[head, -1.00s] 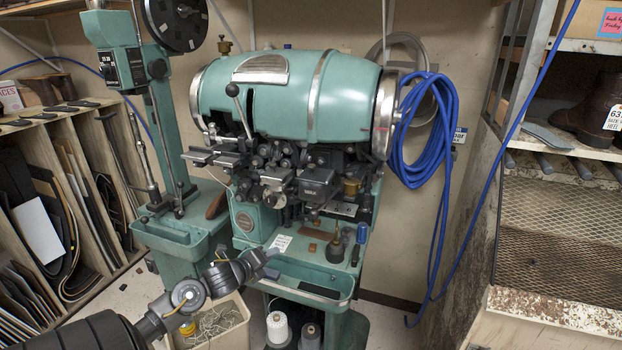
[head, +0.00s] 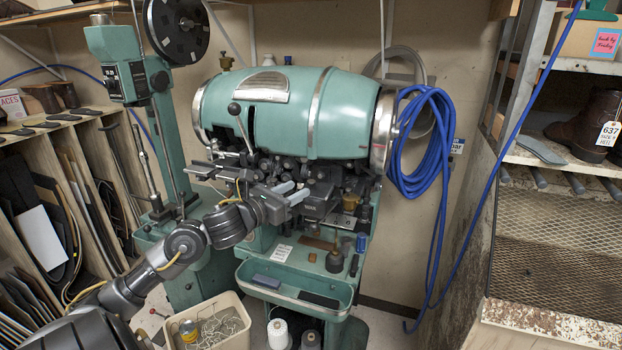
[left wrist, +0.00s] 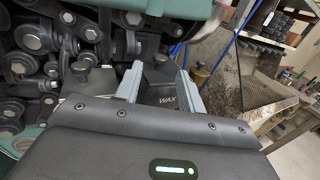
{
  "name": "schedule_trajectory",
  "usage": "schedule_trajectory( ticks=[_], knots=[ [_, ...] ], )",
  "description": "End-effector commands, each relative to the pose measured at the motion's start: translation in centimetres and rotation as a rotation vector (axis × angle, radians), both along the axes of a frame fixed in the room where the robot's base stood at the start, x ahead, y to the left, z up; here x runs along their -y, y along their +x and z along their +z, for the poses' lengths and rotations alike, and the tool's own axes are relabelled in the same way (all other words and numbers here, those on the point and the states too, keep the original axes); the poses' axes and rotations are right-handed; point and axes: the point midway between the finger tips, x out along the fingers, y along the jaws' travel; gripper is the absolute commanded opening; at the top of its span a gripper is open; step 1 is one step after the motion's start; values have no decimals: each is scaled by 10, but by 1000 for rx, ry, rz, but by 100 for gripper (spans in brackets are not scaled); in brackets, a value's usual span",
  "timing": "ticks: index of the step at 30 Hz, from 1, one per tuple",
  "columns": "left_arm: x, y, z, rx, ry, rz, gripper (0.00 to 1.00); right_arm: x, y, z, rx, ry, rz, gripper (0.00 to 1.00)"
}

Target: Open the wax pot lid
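The wax pot (head: 319,203) is a dark box at the front of the green stitcher's mechanism. In the left wrist view the pot (left wrist: 166,101) bears the word WAX, and its dark lid (left wrist: 158,75) with a small knob looks shut. My left gripper (head: 292,192) is at the pot's left side in the head view. In the left wrist view the left gripper (left wrist: 158,74) is open, its two grey fingers apart with the lid and knob showing between them. I cannot tell whether the fingers touch the pot. My right gripper is not in view.
The green stitcher (head: 290,110) has dark levers and rollers close around the pot. Below is a green tray (head: 333,313) with a blue-grey block (head: 267,282). A bin of thread (head: 240,345) stands on the floor. Blue hose (head: 422,145) hangs at the right.

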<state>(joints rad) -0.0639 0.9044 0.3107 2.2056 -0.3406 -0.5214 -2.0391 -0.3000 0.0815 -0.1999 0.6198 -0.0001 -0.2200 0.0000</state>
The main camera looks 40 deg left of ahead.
Motion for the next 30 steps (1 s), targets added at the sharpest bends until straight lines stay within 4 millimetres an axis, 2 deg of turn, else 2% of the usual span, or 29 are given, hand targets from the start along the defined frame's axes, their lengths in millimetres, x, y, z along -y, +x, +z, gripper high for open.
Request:
schedule_trajectory(
  ticks=[1,6,12,24,30],
  knots=[
    [1,10,6,3,-5,0,39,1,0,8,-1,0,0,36],
    [3,39,5,2,-5,1,39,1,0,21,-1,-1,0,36],
    [4,62,2,1,-3,0,39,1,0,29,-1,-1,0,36],
    [5,68,0,0,-1,-1,39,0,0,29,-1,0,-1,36],
    [4,68,0,0,-1,0,13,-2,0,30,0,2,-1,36]
  ],
)
